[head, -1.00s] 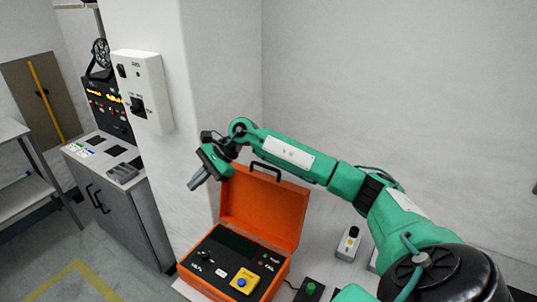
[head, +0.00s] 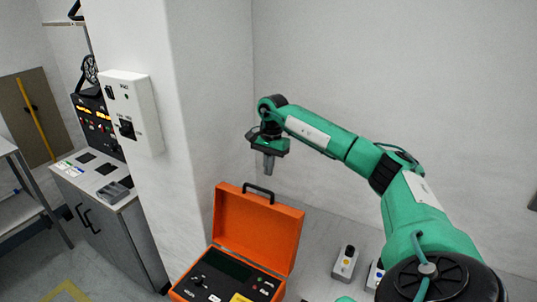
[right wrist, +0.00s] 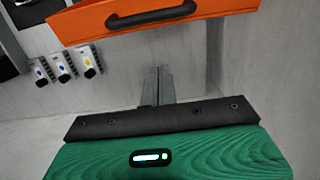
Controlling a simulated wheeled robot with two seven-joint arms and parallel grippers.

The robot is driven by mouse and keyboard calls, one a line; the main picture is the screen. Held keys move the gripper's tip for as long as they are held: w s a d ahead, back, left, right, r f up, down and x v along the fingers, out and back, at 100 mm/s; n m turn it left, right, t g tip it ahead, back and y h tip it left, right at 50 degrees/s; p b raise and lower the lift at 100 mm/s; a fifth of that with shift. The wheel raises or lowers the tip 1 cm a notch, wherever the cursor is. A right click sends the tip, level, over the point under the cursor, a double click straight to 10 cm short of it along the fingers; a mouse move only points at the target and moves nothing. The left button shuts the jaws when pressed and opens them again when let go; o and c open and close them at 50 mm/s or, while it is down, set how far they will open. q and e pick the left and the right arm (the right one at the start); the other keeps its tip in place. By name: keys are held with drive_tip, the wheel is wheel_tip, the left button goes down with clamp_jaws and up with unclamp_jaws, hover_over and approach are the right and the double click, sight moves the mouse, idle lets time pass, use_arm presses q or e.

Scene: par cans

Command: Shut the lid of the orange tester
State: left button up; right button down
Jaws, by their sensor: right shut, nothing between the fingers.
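The orange tester (head: 215,280) stands on the bench at the lower middle of the head view, cut off by the bottom edge. Its orange lid (head: 258,228) stands open and upright, with a dark handle (head: 258,190) on its top edge. In the right wrist view the lid (right wrist: 150,18) and its handle (right wrist: 150,18) cross the top of the picture. My right gripper (head: 269,170) is shut and empty, pointing down above the lid and apart from it. Its closed fingers (right wrist: 158,85) also show in the right wrist view. My left gripper is not in view.
A white wall box (head: 132,112) is on the pillar left of the tester. A small grey switch box (head: 345,262) stands on the bench to the right. A grey cabinet (head: 105,220) is at the left. The wall behind is bare.

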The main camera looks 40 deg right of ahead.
drive_tip(key=a+p, duration=0.1)
drive_tip(key=a+f+p, duration=0.1)
drive_tip(key=s+a+f+p, duration=0.1)
drive_tip(key=a+p, duration=0.1)
drive_tip(key=shift+a+f, duration=0.1)
drive_tip(key=shift+f, duration=0.1)
idle(0.3)
drive_tip(key=shift+s, duration=0.1)
